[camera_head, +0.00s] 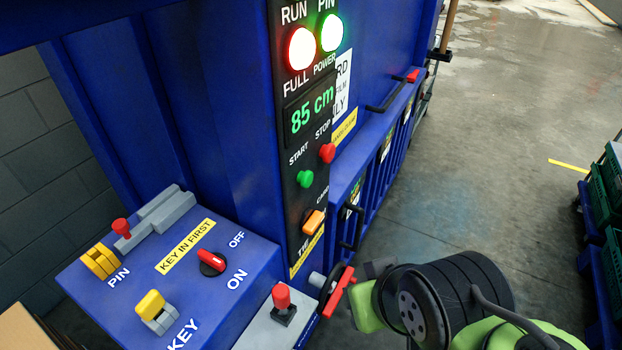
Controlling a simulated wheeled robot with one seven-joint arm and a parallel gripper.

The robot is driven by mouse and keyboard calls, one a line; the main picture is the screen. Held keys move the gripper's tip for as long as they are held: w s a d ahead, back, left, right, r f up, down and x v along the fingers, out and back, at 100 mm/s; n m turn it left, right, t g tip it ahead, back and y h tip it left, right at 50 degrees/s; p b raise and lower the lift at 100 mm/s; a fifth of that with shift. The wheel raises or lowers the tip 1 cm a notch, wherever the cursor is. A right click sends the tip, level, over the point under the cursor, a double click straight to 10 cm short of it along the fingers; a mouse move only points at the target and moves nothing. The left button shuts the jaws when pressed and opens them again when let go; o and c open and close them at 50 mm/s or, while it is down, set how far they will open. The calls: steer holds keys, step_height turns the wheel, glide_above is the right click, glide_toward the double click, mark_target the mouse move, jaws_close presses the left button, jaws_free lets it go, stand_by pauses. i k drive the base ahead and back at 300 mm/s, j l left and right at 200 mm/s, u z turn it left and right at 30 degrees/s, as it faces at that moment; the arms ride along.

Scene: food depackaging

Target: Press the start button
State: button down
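The green start button (305,178) is on the black control panel (290,105) of a blue machine, under the word START. The red stop button (327,152) is just above and right of it. Above them a display (309,112) reads "85 cm". My green and black arm comes in from the lower right. My gripper (372,272) seems to be at its left end, below and right of the start button and apart from it. Its fingers are small and partly hidden, so I cannot tell whether they are open.
The RUN lamp (301,48) glows red and the PIN lamp (332,32) green. An orange switch (313,222) is below the start button. A blue box (150,290) with a red selector (211,261) juts out lower left. A red-topped lever (283,300) stands near my gripper.

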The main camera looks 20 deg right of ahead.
mark_target(305, 179)
steer(key=k+j+u, duration=0.1)
steer(key=u, duration=0.35)
steer(key=k+j+u, duration=0.15)
steer(key=u, duration=0.3)
steer(key=k+j+u, duration=0.15)
steer(key=u, duration=0.25)
